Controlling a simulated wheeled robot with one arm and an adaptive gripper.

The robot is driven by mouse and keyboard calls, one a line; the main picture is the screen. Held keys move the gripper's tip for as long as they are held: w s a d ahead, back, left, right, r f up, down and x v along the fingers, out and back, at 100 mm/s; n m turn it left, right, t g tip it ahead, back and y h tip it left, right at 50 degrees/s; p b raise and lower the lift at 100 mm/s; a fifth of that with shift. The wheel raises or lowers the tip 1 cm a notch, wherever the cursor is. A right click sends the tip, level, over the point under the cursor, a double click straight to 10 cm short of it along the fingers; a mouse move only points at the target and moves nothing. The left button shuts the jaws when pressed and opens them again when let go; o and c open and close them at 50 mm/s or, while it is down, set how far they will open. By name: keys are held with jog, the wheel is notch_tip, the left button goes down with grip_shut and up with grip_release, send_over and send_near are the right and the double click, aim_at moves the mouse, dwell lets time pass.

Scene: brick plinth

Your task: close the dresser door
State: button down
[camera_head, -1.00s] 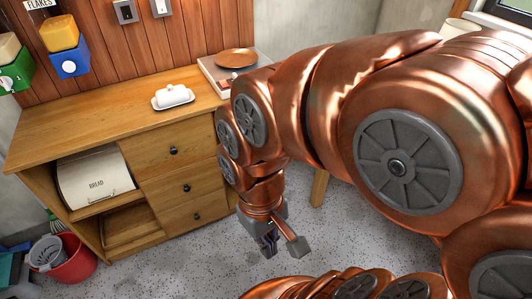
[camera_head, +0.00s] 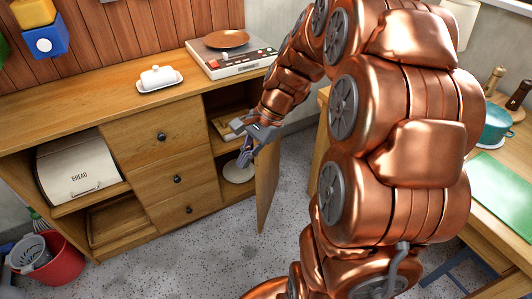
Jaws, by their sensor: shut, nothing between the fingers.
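The wooden dresser (camera_head: 105,97) stands against the panelled wall, with three knobbed drawers in its middle. Its door (camera_head: 267,182) at the right end stands open, swung out toward me and seen nearly edge-on. My gripper (camera_head: 246,156) is shut and empty. It is in front of the open right compartment, at the upper part of the door, on the compartment side in the picture. I cannot tell whether it touches the door. My gripper and wrist hide the door's top.
On the dresser are a white butter dish (camera_head: 160,78) and a kitchen scale (camera_head: 231,54) with a copper pan. A white round object (camera_head: 238,172) is in the open compartment. A table (camera_head: 497,212) stands at right, a red bucket (camera_head: 60,262) at lower left.

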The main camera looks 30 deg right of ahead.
jog(key=w+d+f+m+t+b, duration=0.2)
jog(key=w+d+f+m, duration=0.15)
jog(key=d, duration=0.45)
jog(key=w+d+f+m+t+b, duration=0.2)
jog(key=d+f+m, duration=0.25)
jog(key=d, duration=0.35)
jog(key=w+d+f+m+t+b, duration=0.25)
jog(key=d+m, duration=0.25)
jog(key=d, duration=0.3)
jog(key=a+r+x, duration=0.1)
jog(key=x, duration=1.2)
jog(key=shift+w+a+r+g, duration=0.15)
jog(key=shift+w+r+g, duration=0.05)
jog(key=shift+w+g, duration=0.15)
